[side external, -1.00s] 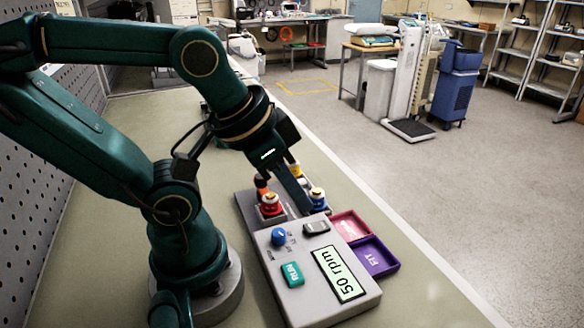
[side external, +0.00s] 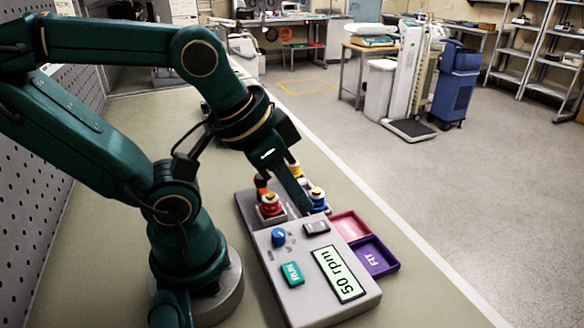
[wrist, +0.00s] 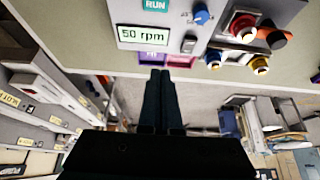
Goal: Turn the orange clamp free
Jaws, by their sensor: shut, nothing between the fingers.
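The orange clamp (side external: 261,182) stands upright on the far left part of the grey pump, behind the red knob, partly hidden in the side view. In the wrist view the orange clamp (wrist: 268,33) shows at the upper right, with a dark part beside it. My gripper (side external: 304,209) is shut and empty, pointing down over the pump's far right side, near the blue knob and apart from the orange clamp. In the wrist view my gripper's fingers (wrist: 160,74) lie together at the centre, below the pump in the picture.
A red knob (side external: 270,204), a yellow knob (side external: 295,169) and a blue knob (side external: 317,196) crowd around the clamp. The pump (side external: 318,312) shows 50 rpm. A pink tray (side external: 349,225) and a purple tray (side external: 375,258) adjoin its right side. The bench front is clear.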

